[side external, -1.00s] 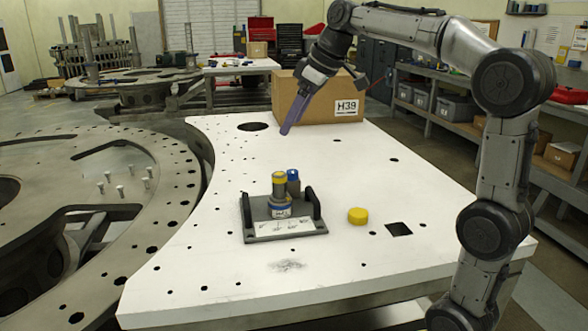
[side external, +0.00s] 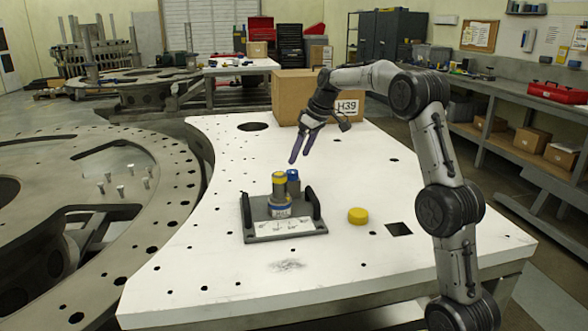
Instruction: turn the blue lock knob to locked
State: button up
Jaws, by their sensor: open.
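The blue lock knob (side external: 293,176) stands upright on the grey fixture (side external: 286,236), behind and to the right of a knob with a yellow band and grey body (side external: 279,187). The front knob partly hides the blue one. A label plate lies at the front of the fixture; its print is too small to read. My gripper (side external: 300,160) is open and empty, its two purple fingers pointing down. In the picture its fingertips are just above the blue knob; I cannot tell the exact gap in depth.
Two dark upright handles flank the knobs, the right one (side external: 312,203) nearest my gripper's side. A yellow puck (side external: 357,215) lies on the white plate (side external: 220,255) to the right. A cardboard box (side external: 290,100) stands behind my gripper. The plate's front is clear.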

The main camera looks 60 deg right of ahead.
aim_at(293, 171)
jog(key=shift+x, duration=3.15)
grip_shut()
